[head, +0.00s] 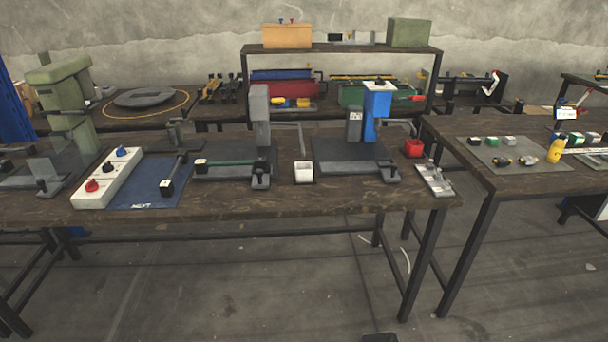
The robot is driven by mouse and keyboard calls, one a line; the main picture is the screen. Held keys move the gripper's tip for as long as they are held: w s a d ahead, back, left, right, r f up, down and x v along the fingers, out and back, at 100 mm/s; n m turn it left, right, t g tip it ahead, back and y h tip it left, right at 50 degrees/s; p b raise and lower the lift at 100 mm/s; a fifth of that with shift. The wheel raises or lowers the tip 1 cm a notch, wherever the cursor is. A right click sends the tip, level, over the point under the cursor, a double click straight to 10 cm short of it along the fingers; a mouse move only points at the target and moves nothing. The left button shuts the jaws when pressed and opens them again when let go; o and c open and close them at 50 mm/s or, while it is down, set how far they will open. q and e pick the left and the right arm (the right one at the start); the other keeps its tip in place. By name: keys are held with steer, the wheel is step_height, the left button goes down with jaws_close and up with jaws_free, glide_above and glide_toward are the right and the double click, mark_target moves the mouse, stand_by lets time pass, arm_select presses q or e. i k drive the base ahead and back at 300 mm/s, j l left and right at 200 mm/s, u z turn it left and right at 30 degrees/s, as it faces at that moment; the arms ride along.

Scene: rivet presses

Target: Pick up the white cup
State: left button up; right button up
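Neither of my grippers can be made out in the head view. A small dark piece shows at the bottom edge of the picture, too cut off to identify.
A red cup (413,148) stands right of the blue press. A white button box (107,178) and a blue mat (148,190) lie on the left. A metal bracket (434,180) sits at the table's right end. The floor in front is clear.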

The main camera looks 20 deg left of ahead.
mark_target(304, 172)
steer(key=i+j+u, duration=0.15)
steer(key=j, duration=0.25)
steer(key=i+j+u, duration=0.15)
steer(key=j, duration=0.2)
steer(key=i+j+u, duration=0.2)
steer(key=j, duration=0.2)
steer(key=i+j+u, duration=0.15)
steer(key=i+j, duration=0.05)
steer(key=j, duration=0.1)
